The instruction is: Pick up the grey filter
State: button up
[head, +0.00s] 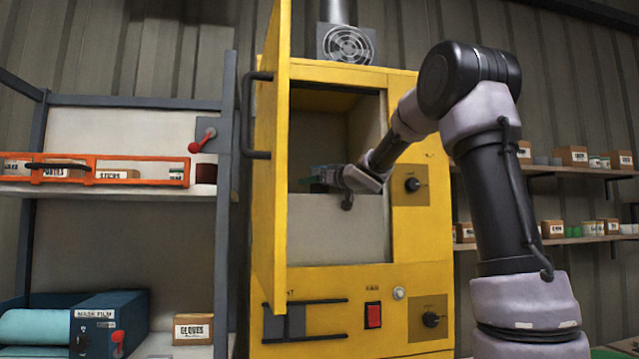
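A yellow cabinet (408,255) stands in the middle with its door (268,190) swung open to the left. My arm reaches in from the right, and my gripper (345,182) is at the cabinet's opening, above a pale grey panel (335,232) in its lower part. Small dark, teal and reddish shapes show beside my gripper at its left; I cannot tell what they are. I cannot make out a grey filter for certain. My gripper's fingers are too small and partly hidden to show whether they are open or hold anything.
The open door's edge and handle (257,115) stand close left of the opening. A fan unit (347,44) sits on the cabinet. Shelves at left hold an orange rack (110,182) and a mask film box (98,325). Right shelves (580,171) hold small boxes.

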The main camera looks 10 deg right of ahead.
jog(key=c, duration=0.4)
